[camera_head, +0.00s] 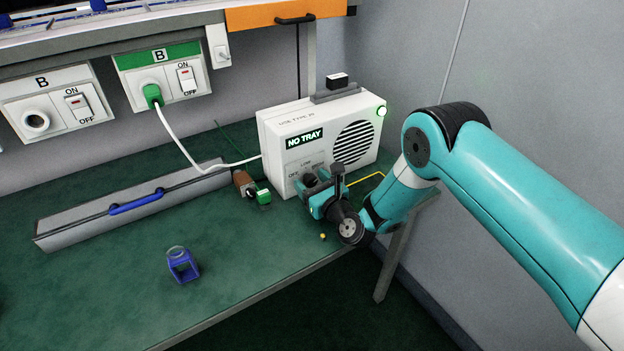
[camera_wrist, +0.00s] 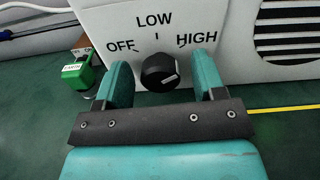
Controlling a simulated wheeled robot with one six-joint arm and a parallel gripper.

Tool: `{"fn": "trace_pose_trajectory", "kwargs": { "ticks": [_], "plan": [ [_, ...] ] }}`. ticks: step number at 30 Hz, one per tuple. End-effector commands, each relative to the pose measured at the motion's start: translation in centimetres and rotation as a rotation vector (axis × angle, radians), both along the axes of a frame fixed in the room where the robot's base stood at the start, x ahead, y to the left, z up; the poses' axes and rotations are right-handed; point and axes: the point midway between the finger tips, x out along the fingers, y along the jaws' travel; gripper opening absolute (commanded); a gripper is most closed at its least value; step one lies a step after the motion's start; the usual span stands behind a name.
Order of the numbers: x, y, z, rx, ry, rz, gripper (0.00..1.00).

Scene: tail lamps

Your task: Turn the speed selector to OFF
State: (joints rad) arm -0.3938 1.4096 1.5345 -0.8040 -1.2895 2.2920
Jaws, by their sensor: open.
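The speed selector (camera_wrist: 158,70) is a round black knob on the front of a white box-shaped unit (camera_head: 290,122). In the wrist view, OFF is printed to its left, LOW above and HIGH to its right. My gripper (camera_wrist: 160,63) is open, with one teal finger on each side of the knob and visible gaps between. In the head view my gripper (camera_head: 322,188) is at the unit's front and partly hides the knob (camera_head: 310,180).
A green-and-brown item (camera_head: 245,183) stands close left of the unit. A blue holder (camera_head: 181,264) and a long grey box (camera_head: 130,205) with a blue handle are farther left. A white cable (camera_head: 182,147) runs to the unit.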

Motion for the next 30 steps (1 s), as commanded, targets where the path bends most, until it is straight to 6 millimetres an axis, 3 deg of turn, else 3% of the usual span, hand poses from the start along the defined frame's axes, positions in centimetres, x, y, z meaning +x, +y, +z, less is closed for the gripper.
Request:
{"fn": "trace_pose_trajectory", "kwargs": {
  "ticks": [9, 15, 16, 30],
  "plan": [
    [0.11, 0.03, 0.04, 0.001, 0.001, -0.001, 0.63],
    [0.1, 0.03, 0.04, 0.001, 0.001, -0.001, 0.17],
    [0.1, 0.03, 0.04, 0.001, 0.001, -0.001, 0.14],
    [0.13, 0.04, -0.04, -0.087, -0.061, -0.001, 0.14]
  ]
}}
